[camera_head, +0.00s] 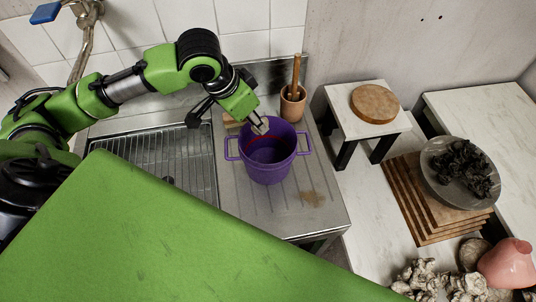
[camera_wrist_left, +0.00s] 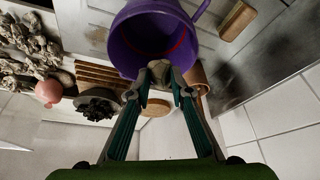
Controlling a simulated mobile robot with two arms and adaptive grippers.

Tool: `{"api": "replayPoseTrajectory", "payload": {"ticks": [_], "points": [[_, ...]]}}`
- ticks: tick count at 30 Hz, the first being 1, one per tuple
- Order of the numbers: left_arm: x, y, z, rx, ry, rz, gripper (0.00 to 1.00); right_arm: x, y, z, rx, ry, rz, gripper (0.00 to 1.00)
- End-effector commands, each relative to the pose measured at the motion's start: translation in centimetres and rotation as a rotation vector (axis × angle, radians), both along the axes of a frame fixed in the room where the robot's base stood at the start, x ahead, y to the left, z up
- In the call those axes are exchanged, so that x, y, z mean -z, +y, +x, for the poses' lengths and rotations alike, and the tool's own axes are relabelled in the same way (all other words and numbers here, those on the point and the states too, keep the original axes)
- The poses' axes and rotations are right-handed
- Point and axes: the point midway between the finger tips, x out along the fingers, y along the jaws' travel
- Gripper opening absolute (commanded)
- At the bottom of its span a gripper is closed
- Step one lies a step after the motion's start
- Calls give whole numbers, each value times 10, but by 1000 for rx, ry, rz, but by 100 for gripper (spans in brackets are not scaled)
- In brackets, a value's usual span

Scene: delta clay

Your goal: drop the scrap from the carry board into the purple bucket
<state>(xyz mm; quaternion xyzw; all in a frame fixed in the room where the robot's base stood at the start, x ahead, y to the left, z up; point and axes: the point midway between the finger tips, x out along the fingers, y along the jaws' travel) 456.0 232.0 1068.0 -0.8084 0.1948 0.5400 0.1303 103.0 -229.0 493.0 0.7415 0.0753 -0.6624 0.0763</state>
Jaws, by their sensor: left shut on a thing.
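The purple bucket (camera_head: 268,172) stands upright on the steel drainer, with a handle on each side and a red line inside. It also shows in the wrist view (camera_wrist_left: 126,50). My left gripper (camera_head: 258,122) is over the bucket's back rim. It is shut on a small grey-beige lump, the scrap (camera_head: 262,127), which also shows between the fingertips (camera_wrist_left: 159,73) in the wrist view. I cannot tell how far the scrap is above the rim. I cannot tell which board is the carry board. My right gripper is not in view.
A terracotta pot (camera_head: 291,107) with a wooden stick stands close behind the bucket. A small wooden piece (camera_wrist_left: 238,20) lies near it. The sink rack (camera_head: 180,160) is to the left. At right are a stool with a round board (camera_head: 375,103), stacked boards (camera_head: 410,205) and a dark-filled dish (camera_head: 432,180).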

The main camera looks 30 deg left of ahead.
Motion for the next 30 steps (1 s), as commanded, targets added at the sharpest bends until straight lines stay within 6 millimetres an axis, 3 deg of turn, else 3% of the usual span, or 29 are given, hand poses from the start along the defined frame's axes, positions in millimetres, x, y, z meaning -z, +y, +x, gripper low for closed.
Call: {"api": "replayPoseTrajectory", "payload": {"ticks": [2, 3, 5, 17, 20, 30], "points": [[-1, 0, 0, 0, -1, 0, 0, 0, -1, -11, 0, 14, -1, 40], [-1, 0, 0, 0, -1, 0, 28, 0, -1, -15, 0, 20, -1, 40], [-1, 0, 0, 0, -1, 0, 40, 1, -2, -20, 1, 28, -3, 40], [-5, 1, -1, -1, -2, 1, 40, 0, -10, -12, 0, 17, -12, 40], [-16, 4, -4, -1, -4, 0, 40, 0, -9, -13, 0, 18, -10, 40], [-81, 16, -28, -1, -7, 2, 40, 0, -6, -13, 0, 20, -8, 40]]}}
